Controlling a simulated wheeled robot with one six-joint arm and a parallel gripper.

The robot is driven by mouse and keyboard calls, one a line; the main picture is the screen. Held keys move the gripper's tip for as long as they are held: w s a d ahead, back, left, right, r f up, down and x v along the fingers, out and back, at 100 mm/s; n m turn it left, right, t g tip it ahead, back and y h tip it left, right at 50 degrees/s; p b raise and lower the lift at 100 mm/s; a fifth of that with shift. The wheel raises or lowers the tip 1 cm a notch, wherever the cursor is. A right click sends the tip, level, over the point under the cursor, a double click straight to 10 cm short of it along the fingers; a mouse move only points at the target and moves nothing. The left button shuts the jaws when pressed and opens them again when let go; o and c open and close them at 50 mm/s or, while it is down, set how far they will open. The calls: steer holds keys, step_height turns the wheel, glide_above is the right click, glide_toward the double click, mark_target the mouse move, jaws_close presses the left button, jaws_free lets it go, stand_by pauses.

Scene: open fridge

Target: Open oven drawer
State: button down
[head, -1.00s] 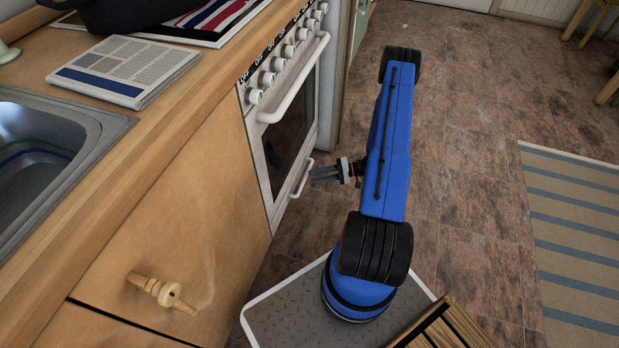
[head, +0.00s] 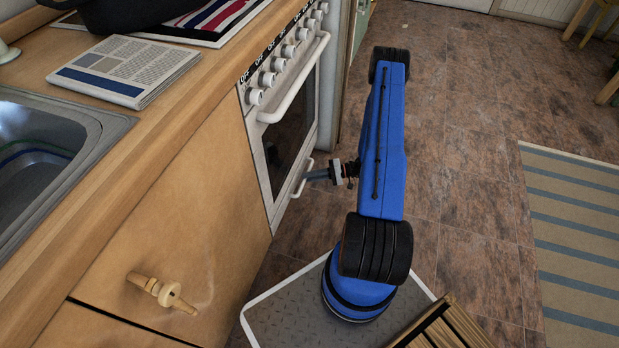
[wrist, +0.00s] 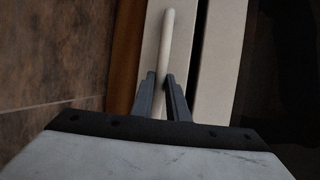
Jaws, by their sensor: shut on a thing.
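The white oven stands against the counter, with its dark glass door (head: 288,143) shut. Below the door is the oven drawer (wrist: 184,45), a pale front with a white bar handle (head: 303,178). The handle also shows in the wrist view (wrist: 168,40), running up the picture between the fingers. My gripper (head: 314,175) reaches left to the handle, and its two dark fingers are shut on it. The drawer looks closed in the head view. The part of the handle between the fingertips is partly hidden.
The oven door's larger handle (head: 300,85) and a row of knobs (head: 268,78) are above. Brown tiled floor (head: 470,130) is open to the right, with a striped rug (head: 575,240).

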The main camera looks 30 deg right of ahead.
steer(key=s+d, duration=1.7)
steer(key=s, duration=0.5)
steer(key=shift+d, duration=0.15)
steer(key=c, duration=1.7)
jaws_free()
steer(key=shift+c, duration=0.2)
steer(key=v, duration=1.7)
steer(key=shift+s+d+r, duration=0.1)
steer(key=shift+d, duration=0.05)
